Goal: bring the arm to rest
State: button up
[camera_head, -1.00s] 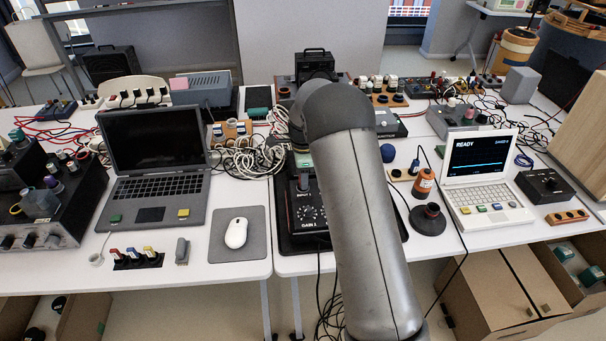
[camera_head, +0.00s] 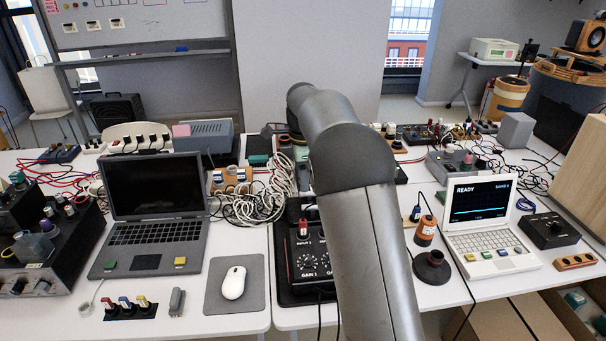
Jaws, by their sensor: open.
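My arm rises from the bottom centre, over the table's front edge, and bends at a joint above the middle of the tables. Its far part points away and to the left, toward the back. My gripper is not visible; it is hidden behind my own arm or out of sight. A black amplifier box with gain knobs (camera_head: 308,262) stands just left of my arm, partly covered by it.
On the left are a dark laptop (camera_head: 155,235), a white mouse (camera_head: 233,283) and loose cables (camera_head: 250,203). The tables are crowded.

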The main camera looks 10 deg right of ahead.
jog(key=s+r+n, duration=0.2)
jog(key=s+n, duration=0.8)
jog(key=s, duration=1)
jog(key=s+f+n, duration=0.3)
jog(key=s+n, duration=0.1)
jog(key=s, duration=0.5)
jog(key=s+f+n, duration=0.3)
jog(key=s+n, duration=0.2)
jog(key=s, duration=0.4)
jog(key=shift+s+a+f, duration=0.25)
jog(key=shift+s+a, duration=0.05)
jog(key=shift+a, duration=0.05)
notch_tip(320, 180, down, 13)
jog(key=d+b, duration=0.1)
jog(key=b, duration=1.1)
